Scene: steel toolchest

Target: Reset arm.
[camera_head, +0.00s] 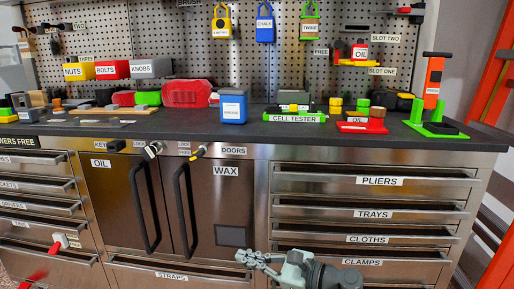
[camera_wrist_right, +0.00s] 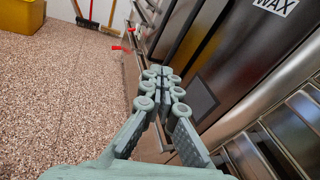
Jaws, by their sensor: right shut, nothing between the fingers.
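My right gripper (camera_head: 252,260) shows at the bottom centre of the head view, in front of the lower part of the steel toolchest (camera_head: 255,190). Its fingers point left, and it also shows in the right wrist view (camera_wrist_right: 158,72). It is shut and holds nothing. In the head view it sits below the WAX door (camera_head: 226,205) and beside the CLAMPS drawer (camera_head: 365,262). Whether it touches the chest cannot be told. My left gripper is not in either view.
Two long black door handles (camera_head: 183,210) stick out left of my right gripper. Drawer handles (camera_head: 380,179) project on the right. The black worktop (camera_head: 180,126) carries several items, including a blue box (camera_head: 233,107). Speckled floor (camera_wrist_right: 60,110) is open left of the gripper in the wrist view.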

